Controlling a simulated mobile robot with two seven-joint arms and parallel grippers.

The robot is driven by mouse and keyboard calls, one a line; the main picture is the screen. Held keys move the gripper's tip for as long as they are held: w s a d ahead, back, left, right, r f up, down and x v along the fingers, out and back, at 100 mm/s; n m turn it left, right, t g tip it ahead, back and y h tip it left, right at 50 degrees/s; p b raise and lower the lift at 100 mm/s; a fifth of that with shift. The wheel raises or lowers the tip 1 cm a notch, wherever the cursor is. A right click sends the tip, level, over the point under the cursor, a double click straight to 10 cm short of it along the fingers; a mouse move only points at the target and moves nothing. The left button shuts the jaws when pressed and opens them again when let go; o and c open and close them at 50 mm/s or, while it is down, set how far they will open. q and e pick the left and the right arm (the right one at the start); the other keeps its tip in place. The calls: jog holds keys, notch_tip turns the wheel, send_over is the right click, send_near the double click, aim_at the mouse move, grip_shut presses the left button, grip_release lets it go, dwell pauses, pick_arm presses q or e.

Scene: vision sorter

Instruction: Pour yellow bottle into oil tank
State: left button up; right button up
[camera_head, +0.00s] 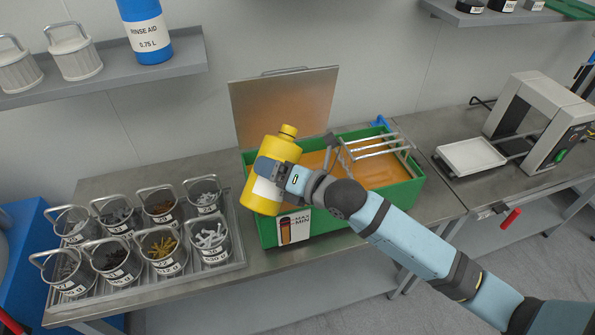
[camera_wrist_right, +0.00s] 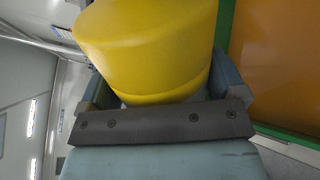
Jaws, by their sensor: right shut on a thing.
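The yellow bottle (camera_head: 286,148) is held by my right gripper (camera_head: 271,170) in the head view. It is tilted slightly, its neck up and leaning right, over the front left part of the oil tank. Its yellow body (camera_wrist_right: 150,45) fills the upper middle of the right wrist view, between the fingers of my right gripper (camera_wrist_right: 165,90). The oil tank is a green box (camera_head: 408,192) with orange-brown liquid, a raised metal lid (camera_head: 290,95) at the back and a MAX/MIN gauge (camera_head: 294,227) on its front. Whether the bottle touches the rim is unclear. My left gripper is not in view.
A metal tray (camera_head: 235,268) with several labelled wire-handled baskets stands left of the tank. A metal rack (camera_head: 378,146) sits over the tank's right part. A white-grey machine (camera_head: 540,120) stands on the right bench. A shelf (camera_head: 120,78) above left holds a blue bottle (camera_head: 147,35).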

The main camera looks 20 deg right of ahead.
jog(key=shift+s+a+m, duration=0.15)
jog(key=shift+m, duration=0.35)
jog(key=shift+s+a+f+m+g+y+b, duration=0.1)
jog(key=shift+s+f+m+g+y+b, duration=0.1)
jog(key=shift+f+m, duration=0.5)
jog(key=shift+s+a+f+m+g+y+b, duration=0.1)
jog(key=shift+f+m+b, duration=0.1)
jog(key=shift+f+m, duration=0.5)
dwell(1.3)
jog(key=shift+w+d+f+m+g, duration=0.1)
jog(key=shift+w+d+m+g, duration=0.3)
jog(key=shift+m, duration=0.2)
dwell(2.3)
jog(key=shift+w+m, duration=0.1)
jog(key=shift+m, duration=0.3)
dwell(1.5)
